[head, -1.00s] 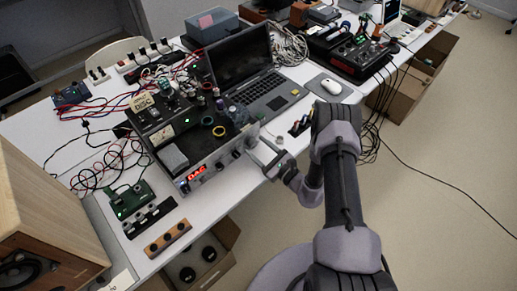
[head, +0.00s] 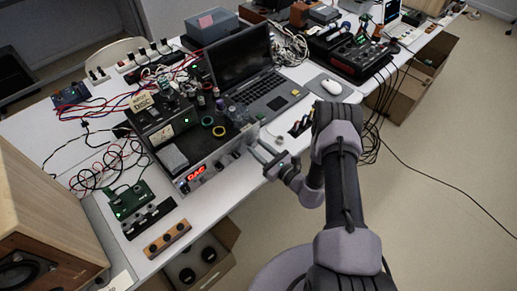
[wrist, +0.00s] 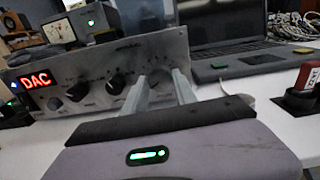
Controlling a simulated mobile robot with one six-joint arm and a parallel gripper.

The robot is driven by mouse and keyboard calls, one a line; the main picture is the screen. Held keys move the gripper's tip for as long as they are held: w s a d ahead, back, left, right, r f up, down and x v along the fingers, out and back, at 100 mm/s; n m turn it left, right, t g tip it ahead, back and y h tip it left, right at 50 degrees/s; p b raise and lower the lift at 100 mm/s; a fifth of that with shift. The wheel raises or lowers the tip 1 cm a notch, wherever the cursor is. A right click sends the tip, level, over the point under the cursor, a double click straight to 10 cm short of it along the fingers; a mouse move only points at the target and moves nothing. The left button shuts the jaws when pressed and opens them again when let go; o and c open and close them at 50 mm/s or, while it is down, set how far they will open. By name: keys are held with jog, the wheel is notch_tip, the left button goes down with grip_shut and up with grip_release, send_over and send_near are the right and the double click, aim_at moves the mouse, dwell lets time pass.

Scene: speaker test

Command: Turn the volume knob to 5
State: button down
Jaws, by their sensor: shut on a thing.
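The amplifier has a grey front panel (wrist: 100,62) with a red "DAC" display (wrist: 37,80). In the head view its front (head: 222,162) faces the table's near edge. My gripper (wrist: 162,86) has a finger on each side of the rightmost large knob (wrist: 160,76), the one with a tick scale around it, and is shut on it. The fingers hide part of this knob, and I cannot read its pointer or numbers. In the head view my gripper (head: 258,150) reaches the right end of the panel.
Two other black knobs, a left one (wrist: 78,91) and a middle one (wrist: 116,84), sit left of my fingers. A laptop (head: 262,92) stands behind the amplifier. A red-capped item (wrist: 306,78) stands at the right. A mouse (head: 331,86) lies farther right.

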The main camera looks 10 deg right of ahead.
jog(key=m, duration=0.5)
jog(key=shift+f+b, duration=0.1)
jog(key=shift+b, duration=0.3)
jog(key=m, duration=0.6)
jog(key=shift+m, duration=0.4)
jog(key=m, duration=0.6)
jog(key=shift+d+b, duration=0.1)
jog(key=shift+b, duration=0.25)
jog(key=m, duration=0.6)
jog(key=shift+f+m, duration=0.1)
jog(key=shift+m, duration=0.2)
jog(key=c, duration=1)
grip_release()
